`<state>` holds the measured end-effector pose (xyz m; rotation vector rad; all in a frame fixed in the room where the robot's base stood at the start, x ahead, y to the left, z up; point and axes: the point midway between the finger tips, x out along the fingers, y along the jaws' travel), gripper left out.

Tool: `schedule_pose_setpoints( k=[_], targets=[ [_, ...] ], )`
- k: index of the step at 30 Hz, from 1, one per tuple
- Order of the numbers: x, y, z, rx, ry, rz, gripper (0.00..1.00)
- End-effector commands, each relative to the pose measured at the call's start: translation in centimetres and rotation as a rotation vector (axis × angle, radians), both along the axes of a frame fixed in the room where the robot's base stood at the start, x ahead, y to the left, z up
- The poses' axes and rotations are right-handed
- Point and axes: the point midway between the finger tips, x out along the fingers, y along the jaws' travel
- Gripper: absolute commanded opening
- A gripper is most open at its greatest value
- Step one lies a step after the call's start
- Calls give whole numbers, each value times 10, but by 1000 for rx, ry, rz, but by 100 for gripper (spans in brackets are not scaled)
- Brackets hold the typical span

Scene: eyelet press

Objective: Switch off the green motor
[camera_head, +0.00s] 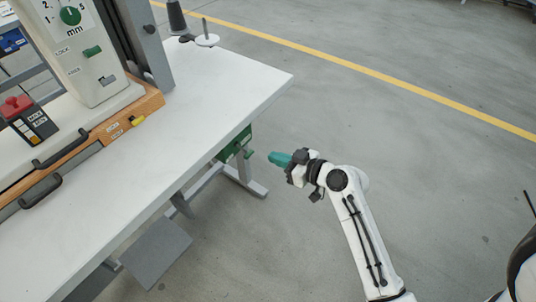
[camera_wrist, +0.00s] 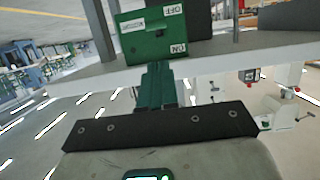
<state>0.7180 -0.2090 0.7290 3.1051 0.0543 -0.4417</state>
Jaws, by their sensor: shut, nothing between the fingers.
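The green motor (camera_head: 232,146) is a box under the right end of the white table in the head view. In the wrist view the green motor (camera_wrist: 140,42) fills the upper middle, with an OFF label (camera_wrist: 174,11) near its top and an ON label (camera_wrist: 178,48) near its bottom. The switch between the labels is too small to read. My gripper (camera_head: 272,158) has teal fingers and stands to the right of the motor, apart from it. In the wrist view my gripper (camera_wrist: 156,68) is shut and empty, its tips pointing at the box's lower edge.
The white table (camera_head: 225,90) carries a press (camera_head: 85,60) with an orange base and a red-button control box (camera_head: 18,108). A grey table leg (camera_head: 245,175) stands beside the motor. The floor (camera_head: 400,130) to the right is clear, with a yellow line (camera_head: 370,80).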

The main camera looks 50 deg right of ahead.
Motion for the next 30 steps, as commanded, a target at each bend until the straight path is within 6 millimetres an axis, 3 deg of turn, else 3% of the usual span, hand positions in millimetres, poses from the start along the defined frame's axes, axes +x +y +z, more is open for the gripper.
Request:
schedule_pose_setpoints(
  k=[3,9,30],
  targets=[
    [-21,-1,5,-1,1,-1,0],
    [-41,-2,11,0,0,-1,0],
    [-45,-2,12,0,-1,0,0]
  ],
)
